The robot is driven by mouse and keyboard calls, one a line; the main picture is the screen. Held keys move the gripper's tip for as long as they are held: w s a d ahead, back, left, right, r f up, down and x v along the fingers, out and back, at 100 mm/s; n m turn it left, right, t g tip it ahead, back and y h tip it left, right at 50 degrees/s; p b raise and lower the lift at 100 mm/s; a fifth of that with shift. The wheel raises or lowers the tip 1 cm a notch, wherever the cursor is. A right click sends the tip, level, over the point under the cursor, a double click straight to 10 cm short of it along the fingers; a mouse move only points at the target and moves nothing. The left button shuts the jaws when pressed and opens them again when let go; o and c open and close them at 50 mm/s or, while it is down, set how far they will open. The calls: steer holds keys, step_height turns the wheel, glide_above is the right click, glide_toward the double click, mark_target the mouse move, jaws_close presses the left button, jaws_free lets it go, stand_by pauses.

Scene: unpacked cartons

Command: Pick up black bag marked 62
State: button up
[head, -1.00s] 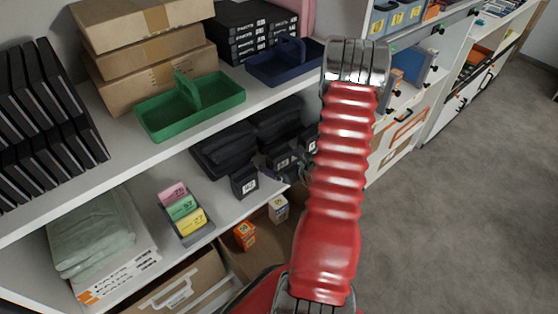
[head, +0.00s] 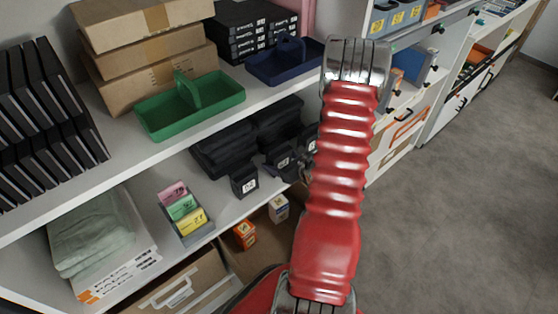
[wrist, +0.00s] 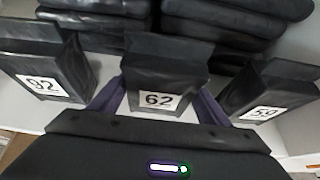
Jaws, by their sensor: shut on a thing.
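The black bag marked 62 (wrist: 160,80) stands upright in the middle of the wrist view, its white label facing me. My gripper (wrist: 156,100) has its purple fingers on both sides of this bag, shut on it. The bag still appears to be at shelf level. In the head view, bag 62 (head: 279,158) is the middle one of the row. My red arm hides most of the gripper there.
A black bag marked 92 (wrist: 45,75) stands close on the left and one marked 59 (wrist: 268,95) close on the right. Folded black cases (wrist: 230,25) are stacked behind. The upper shelf with a green caddy (head: 190,105) overhangs. Coloured cards (head: 182,208) stand left.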

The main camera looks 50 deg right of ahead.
steer(key=shift+r, duration=0.2)
steer(key=shift+r, duration=4.8)
